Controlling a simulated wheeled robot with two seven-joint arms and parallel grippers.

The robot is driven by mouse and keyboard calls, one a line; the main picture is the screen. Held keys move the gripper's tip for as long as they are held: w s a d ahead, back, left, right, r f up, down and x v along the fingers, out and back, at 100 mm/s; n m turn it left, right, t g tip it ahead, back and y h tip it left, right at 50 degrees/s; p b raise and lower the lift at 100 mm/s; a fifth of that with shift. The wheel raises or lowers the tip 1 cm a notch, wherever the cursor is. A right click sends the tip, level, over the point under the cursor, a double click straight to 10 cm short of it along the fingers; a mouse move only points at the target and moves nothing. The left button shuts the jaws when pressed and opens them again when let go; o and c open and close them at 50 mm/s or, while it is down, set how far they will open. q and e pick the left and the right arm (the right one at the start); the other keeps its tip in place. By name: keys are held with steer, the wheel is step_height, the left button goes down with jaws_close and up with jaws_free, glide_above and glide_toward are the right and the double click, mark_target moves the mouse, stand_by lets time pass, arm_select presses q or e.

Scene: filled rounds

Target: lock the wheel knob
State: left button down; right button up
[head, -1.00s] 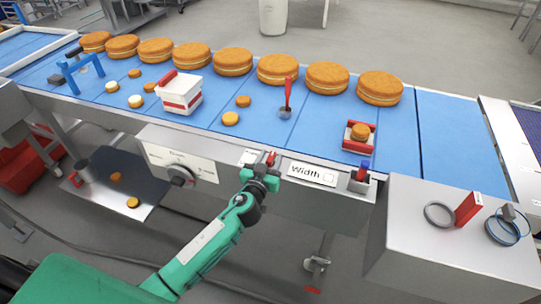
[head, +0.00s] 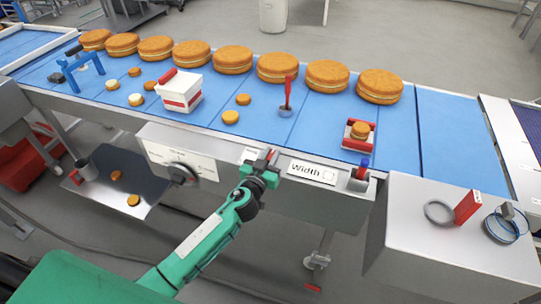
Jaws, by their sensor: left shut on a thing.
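My left gripper (head: 264,168), green, is at the front edge of the conveyor, left of the "Width" label (head: 312,172). It is shut on a small red-tipped part (head: 271,155), mostly hidden by the fingers; I cannot tell for certain that this is the wheel knob. A round dark dial (head: 182,173) sits on the white panel (head: 205,168) to the left, apart from the gripper. My right gripper is out of view.
The blue belt (head: 448,140) carries a row of large filled rounds (head: 233,60), several small ones, a white box (head: 180,92) and a red-handled tool (head: 287,95). A grey box (head: 430,255) with rings and a red block (head: 467,206) stands at the right.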

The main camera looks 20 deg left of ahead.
arm_select(q)
steer(key=m+h, duration=0.2)
steer(key=h, duration=0.1)
steer(key=shift+a+r+g+p, duration=0.1)
steer(key=shift+a+g+p, duration=0.05)
steer(key=shift+g+p, duration=0.2)
steer(key=m+h, duration=0.1)
steer(key=h, duration=0.1)
steer(key=m+g+h+p, duration=0.1)
steer(key=shift+w+a+m+g+h+p, duration=0.1)
steer(key=shift+m+g+h+p, duration=0.2)
steer(key=shift+m+h, duration=0.1)
steer(key=shift+m+g+h, duration=0.65)
steer(key=shift+m+h, duration=0.15)
steer(key=shift+h, duration=0.4)
steer(key=m+g+h, duration=0.2)
steer(key=shift+w+g+h, duration=0.1)
steer(key=shift+g+h, duration=0.2)
steer(key=shift+h, duration=0.1)
steer(key=shift+m+g+h+b, duration=0.7)
steer(key=shift+m+g+h, duration=0.4)
steer(key=shift+m+g, duration=0.35)
steer(key=shift+g, duration=0.25)
steer(key=c, duration=1.3)
jaws_free()
